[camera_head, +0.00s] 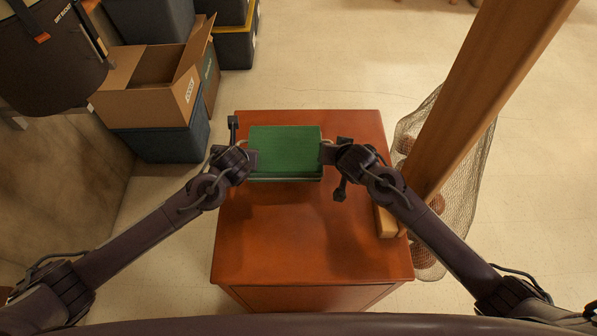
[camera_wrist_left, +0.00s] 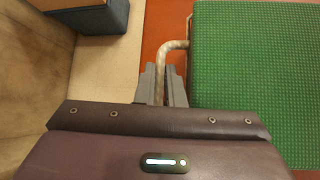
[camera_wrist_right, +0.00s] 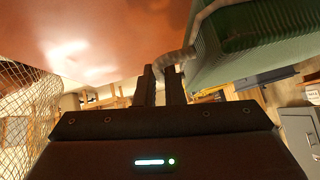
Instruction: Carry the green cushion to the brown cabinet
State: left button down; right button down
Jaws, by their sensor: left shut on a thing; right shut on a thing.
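The green cushion (camera_head: 286,150) is a rectangular block with a textured top, a paler lower edge and a rope-like loop handle at each side. It is over the far half of the brown cabinet's (camera_head: 300,240) reddish top; I cannot tell whether it touches it. My left gripper (camera_head: 250,160) is shut on the cushion's left handle, clear in the left wrist view (camera_wrist_left: 172,62). My right gripper (camera_head: 328,154) is shut on the right handle, partly hidden by the fingers in the right wrist view (camera_wrist_right: 188,57). The cushion looks about level.
A slanting wooden post (camera_head: 475,100) and a net bag of balls (camera_head: 450,190) stand close to the cabinet's right. An open cardboard box (camera_head: 150,107) on a dark bin (camera_head: 170,146) is at the back left. The cabinet's near top is bare. Floor behind the cabinet is clear.

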aim_at(330, 169)
pick_arm(q)
jog(key=shift+s+a+r, duration=0.1)
jog(key=shift+r, duration=0.05)
pick_arm(e)
jog(key=shift+s+a+r, duration=0.1)
jog(key=shift+r, duration=0.1)
